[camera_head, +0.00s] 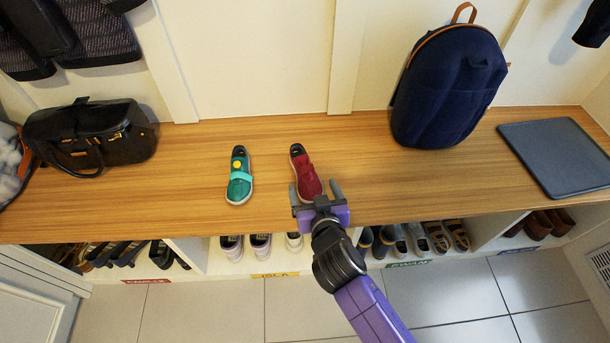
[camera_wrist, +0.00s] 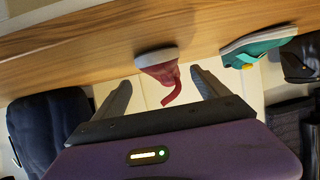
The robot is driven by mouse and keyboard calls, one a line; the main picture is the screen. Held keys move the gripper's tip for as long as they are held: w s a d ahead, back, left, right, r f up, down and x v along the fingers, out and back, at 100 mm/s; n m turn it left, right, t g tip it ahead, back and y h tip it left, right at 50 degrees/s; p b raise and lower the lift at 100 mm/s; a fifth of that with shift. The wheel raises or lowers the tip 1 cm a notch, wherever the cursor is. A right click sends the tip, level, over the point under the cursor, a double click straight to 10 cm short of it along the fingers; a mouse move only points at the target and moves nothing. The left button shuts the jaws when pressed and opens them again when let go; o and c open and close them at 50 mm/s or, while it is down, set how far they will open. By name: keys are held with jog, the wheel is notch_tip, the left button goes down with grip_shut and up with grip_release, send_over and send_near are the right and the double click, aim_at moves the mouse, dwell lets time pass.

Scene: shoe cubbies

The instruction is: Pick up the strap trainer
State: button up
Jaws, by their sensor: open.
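A teal shoe (camera_head: 239,176) with a light teal strap across it and a yellow round patch stands on the wooden bench. It also shows at the upper right of the wrist view (camera_wrist: 258,48). A dark red shoe (camera_head: 305,172) stands just right of it; in the wrist view (camera_wrist: 157,60) a loose red strip curls from it. My gripper (camera_head: 314,188) is open and empty at the near end of the red shoe. In the wrist view the red shoe lies ahead, between the lines of the two fingers (camera_wrist: 161,82). Whether they touch it, I cannot tell.
A black handbag (camera_head: 87,137) sits on the left of the bench (camera_head: 200,213). A navy backpack (camera_head: 447,88) leans on the wall at right, and a dark flat mat (camera_head: 560,156) lies farther right. Cubbies below hold several pairs of shoes.

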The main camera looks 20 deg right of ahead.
aim_at(310, 185)
jog(key=x, duration=0.1)
jog(key=b+x, duration=0.1)
jog(key=x, duration=0.1)
jog(key=shift+w+a+f+b, duration=0.25)
jog(key=shift+w+f+b, duration=0.05)
jog(key=shift+f, duration=0.1)
jog(key=shift+w+d+f, duration=0.15)
jog(key=shift+w, duration=0.4)
jog(key=shift+c, duration=0.5)
jog(key=c, duration=1.4)
notch_tip(310, 185, up, 20)
jog(key=p, duration=0.7)
jog(key=shift+p, duration=0.3)
